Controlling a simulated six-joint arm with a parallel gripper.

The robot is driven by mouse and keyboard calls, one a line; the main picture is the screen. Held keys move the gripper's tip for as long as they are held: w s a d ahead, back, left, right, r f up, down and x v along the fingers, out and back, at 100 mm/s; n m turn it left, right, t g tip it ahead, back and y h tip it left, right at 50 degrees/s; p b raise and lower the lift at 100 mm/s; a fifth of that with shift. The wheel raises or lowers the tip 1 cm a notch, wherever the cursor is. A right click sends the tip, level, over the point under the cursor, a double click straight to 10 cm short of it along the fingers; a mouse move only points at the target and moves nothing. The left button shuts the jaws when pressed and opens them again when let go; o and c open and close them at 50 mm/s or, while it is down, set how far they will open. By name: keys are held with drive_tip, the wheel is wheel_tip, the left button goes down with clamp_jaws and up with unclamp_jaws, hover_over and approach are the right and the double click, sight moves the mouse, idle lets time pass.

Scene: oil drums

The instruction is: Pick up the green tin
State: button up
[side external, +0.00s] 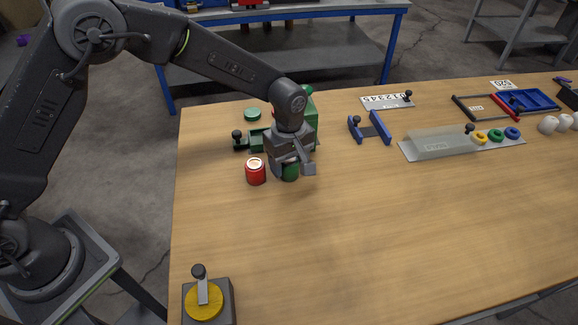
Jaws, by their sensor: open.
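The green tin (290,174) stands on the wooden table, right of a red tin (256,173). Its upper part is hidden behind my gripper (293,170). My gripper is open, pointing down, with its fingers around or just in front of the tin; I cannot tell whether they touch it. The red tin stands upright with a pale top, close to the gripper's left side.
Behind the gripper are a green fixture (258,140) and a green disc (252,114). A blue bracket (371,128) and a clear-covered tray (440,144) stand to the right. A yellow dial box (206,301) is at front left. The front middle of the table (380,230) is clear.

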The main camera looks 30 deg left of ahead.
wheel_tip(320, 180, down, 2)
drive_tip(key=c, duration=0.7)
drive_tip(key=shift+r, duration=0.1)
